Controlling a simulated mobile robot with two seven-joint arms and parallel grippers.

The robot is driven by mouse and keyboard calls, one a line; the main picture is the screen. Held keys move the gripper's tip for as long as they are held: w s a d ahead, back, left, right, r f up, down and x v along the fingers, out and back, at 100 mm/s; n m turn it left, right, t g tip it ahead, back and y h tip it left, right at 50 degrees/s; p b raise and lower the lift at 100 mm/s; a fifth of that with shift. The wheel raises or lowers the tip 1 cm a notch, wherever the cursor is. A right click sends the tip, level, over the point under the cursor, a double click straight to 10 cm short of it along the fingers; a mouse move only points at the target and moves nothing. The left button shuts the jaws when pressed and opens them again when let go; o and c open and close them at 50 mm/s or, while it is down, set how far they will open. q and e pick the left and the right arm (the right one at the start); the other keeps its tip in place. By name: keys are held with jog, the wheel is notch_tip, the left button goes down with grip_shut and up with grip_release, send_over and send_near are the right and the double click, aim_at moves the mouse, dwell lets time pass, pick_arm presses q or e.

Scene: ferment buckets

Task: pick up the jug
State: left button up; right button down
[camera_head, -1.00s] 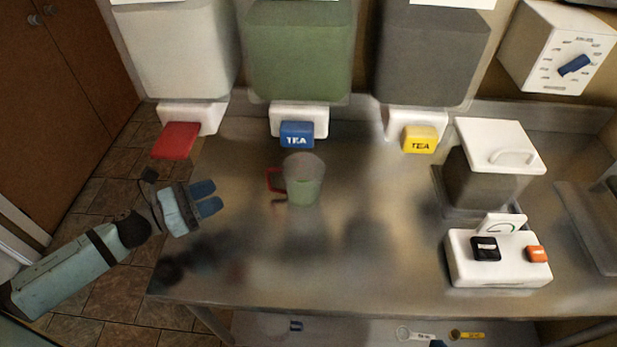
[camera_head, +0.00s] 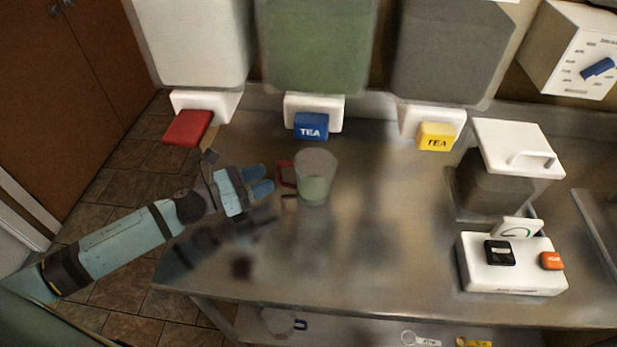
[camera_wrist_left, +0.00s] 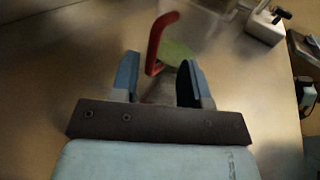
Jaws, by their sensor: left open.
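The jug (camera_head: 316,178) is translucent with a green lower part and a red handle on its left side. It stands upright on the metal counter, in front of the blue TEA tap. My left gripper (camera_head: 262,182) is just left of the jug, its blue fingers open and pointing at the red handle. In the left wrist view the red handle (camera_wrist_left: 158,42) rises just beyond the open fingers (camera_wrist_left: 158,78), with green of the jug (camera_wrist_left: 178,56) behind it. I see nothing between the fingers touching them. My right gripper is not in view.
Large white, green and grey buckets (camera_head: 318,45) stand at the back, with red, blue (camera_head: 311,126) and yellow (camera_head: 437,136) taps. A lidded container (camera_head: 492,185) and a white box with buttons (camera_head: 511,265) are on the right. The counter's front middle (camera_head: 350,260) is clear.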

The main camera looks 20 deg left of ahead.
aim_at(281, 181)
pick_arm(q)
jog(key=x, duration=0.3)
jog(key=p+x, duration=0.1)
jog(key=x, duration=0.1)
jog(key=shift+w+a+f, duration=0.2)
jog(key=shift+w+f, duration=0.05)
jog(key=shift+w, duration=0.1)
grip_shut()
